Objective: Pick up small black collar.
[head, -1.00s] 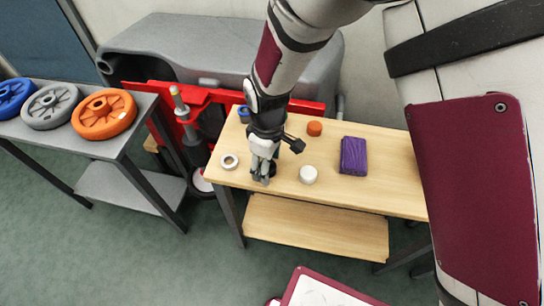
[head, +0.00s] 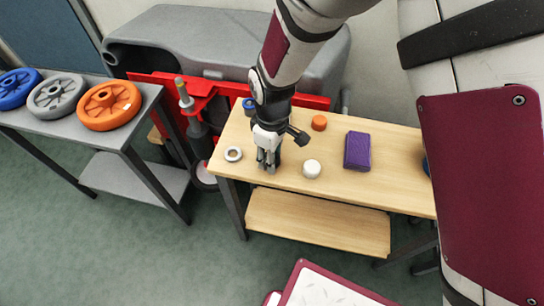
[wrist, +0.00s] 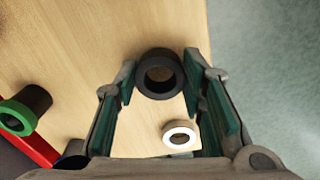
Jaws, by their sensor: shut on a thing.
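The small black collar (wrist: 160,73) is a thick dark ring. In the wrist view it sits between the two fingertips of my gripper (wrist: 159,76), with its hole facing the camera. My gripper is shut on it, with a green-padded finger on each side. In the head view my gripper (head: 268,163) points down over the front left part of the wooden table (head: 390,185). The fingers mostly hide the collar there. I cannot tell whether the collar is clear of the tabletop.
A pale ring (head: 233,153) lies left of my gripper; a white round piece (head: 312,168) stands to its right. An orange piece (head: 319,122), a purple block (head: 357,151) and a blue piece (head: 249,105) are also on the table. A grey table (head: 140,100) with wheels stands left.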

